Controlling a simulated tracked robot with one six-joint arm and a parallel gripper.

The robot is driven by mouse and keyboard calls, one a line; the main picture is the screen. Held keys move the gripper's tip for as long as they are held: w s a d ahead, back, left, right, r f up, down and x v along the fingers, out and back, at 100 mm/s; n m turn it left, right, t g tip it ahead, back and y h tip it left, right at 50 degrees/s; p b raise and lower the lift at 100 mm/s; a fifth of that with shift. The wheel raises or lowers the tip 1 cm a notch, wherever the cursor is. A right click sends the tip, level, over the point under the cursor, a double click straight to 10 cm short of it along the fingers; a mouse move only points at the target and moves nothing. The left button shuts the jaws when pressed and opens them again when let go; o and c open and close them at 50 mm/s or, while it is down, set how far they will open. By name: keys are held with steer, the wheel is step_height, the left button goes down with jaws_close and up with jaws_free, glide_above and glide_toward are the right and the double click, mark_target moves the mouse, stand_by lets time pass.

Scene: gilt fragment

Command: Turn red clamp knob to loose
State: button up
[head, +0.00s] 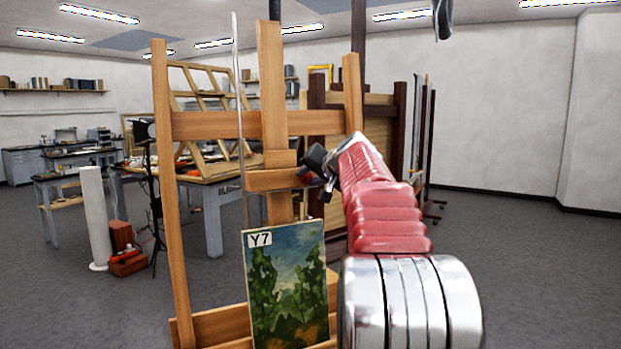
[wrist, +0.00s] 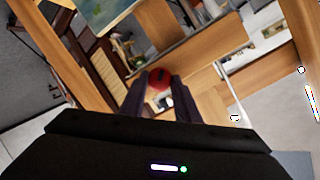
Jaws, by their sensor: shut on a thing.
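The red clamp knob (wrist: 158,78) shows in the wrist view as a small red round shape between the dark fingertips of my gripper (wrist: 160,88). My gripper is shut on it. In the head view my gripper (head: 315,168) is at the middle of the wooden easel (head: 265,85), by its central crossbar; there the knob is mostly hidden. I cannot tell the knob's turn angle. A painting (head: 287,285) of green trees, labelled Y7, stands upright on the easel's lower ledge, below my gripper.
A thin metal rod (head: 239,120) stands upright just left of the easel's mast. A workbench (head: 210,205) with tools, a white cylinder (head: 93,215) and a red box (head: 127,263) are behind at left. Grey floor (head: 540,270) is clear at right.

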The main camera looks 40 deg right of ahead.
steer(key=n, duration=0.2)
steer(key=n+h, duration=0.1)
steer(key=n, duration=0.1)
steer(key=shift+w+a+r+n+h, duration=0.1)
steer(key=shift+a+n+h, duration=0.2)
steer(key=shift+a, duration=0.05)
steer(key=shift+n+h, duration=0.5)
steer(key=shift+n, duration=1.4)
steer(key=o, duration=1)
steer(key=shift+d, duration=0.1)
steer(key=v, duration=1.3)
steer(key=shift+s+a, duration=0.25)
steer(key=shift+s, duration=0.1)
